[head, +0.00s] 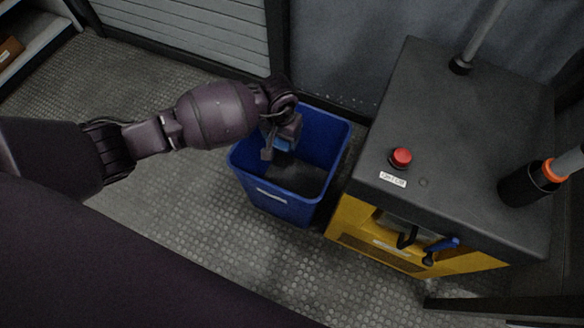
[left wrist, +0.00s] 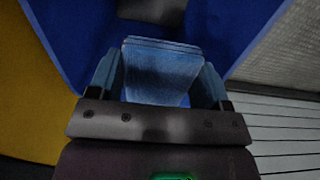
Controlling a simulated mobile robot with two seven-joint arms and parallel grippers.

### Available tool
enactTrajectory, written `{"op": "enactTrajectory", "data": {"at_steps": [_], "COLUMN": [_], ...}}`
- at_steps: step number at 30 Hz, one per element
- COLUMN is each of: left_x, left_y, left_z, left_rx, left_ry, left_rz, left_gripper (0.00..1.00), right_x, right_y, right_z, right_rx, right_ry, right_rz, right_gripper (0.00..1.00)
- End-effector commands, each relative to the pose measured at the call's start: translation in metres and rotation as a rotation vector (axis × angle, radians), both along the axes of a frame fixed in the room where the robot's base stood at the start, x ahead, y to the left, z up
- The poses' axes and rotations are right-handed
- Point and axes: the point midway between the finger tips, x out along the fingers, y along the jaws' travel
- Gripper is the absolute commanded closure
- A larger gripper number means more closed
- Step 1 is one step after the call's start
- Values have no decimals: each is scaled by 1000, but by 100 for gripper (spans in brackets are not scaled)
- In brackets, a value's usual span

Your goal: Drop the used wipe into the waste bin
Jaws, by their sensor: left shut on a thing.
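The waste bin (head: 262,200) is a blue open-topped box standing on the floor, with a pale label on its front and a dark bottom inside. Its blue walls also show around the gripper in the left wrist view (left wrist: 240,35). My left gripper (head: 278,147) points down over the bin's opening, toward its back left part. It is shut on the used wipe, a folded light-blue piece (left wrist: 162,72) that sits between the two fingers in the left wrist view. In the head view only a small blue bit of the wipe shows. My right gripper is in neither view.
A dark-topped yellow cabinet (head: 460,140) with a red button (head: 401,157) stands close to the right of the bin. A slatted grey panel (head: 195,30) is behind. A shelf (head: 35,40) stands at the far left. The floor (head: 190,230) in front of the bin is clear.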

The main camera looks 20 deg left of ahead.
Motion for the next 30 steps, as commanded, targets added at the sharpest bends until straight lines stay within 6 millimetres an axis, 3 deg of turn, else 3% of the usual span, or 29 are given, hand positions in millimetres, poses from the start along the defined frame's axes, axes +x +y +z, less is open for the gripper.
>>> {"op": "enactTrajectory", "data": {"at_steps": [5,6,11,20,23,30], "left_x": [1,0,0,1,2,5], "left_y": [0,0,0,0,0,1], "left_z": [1,1,1,4,16,62], "left_rx": [0,0,0,0,0,1], "left_ry": [-1,-1,-1,-2,-7,-15], "left_rz": [0,0,0,-1,-1,-2], "left_gripper": [47,25,1,0,0,0], "right_x": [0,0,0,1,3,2], "right_y": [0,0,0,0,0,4], "right_z": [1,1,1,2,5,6], "right_rx": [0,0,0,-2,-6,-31], "right_ry": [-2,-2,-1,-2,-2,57], "right_rz": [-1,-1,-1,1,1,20], "right_gripper": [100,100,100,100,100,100]}}
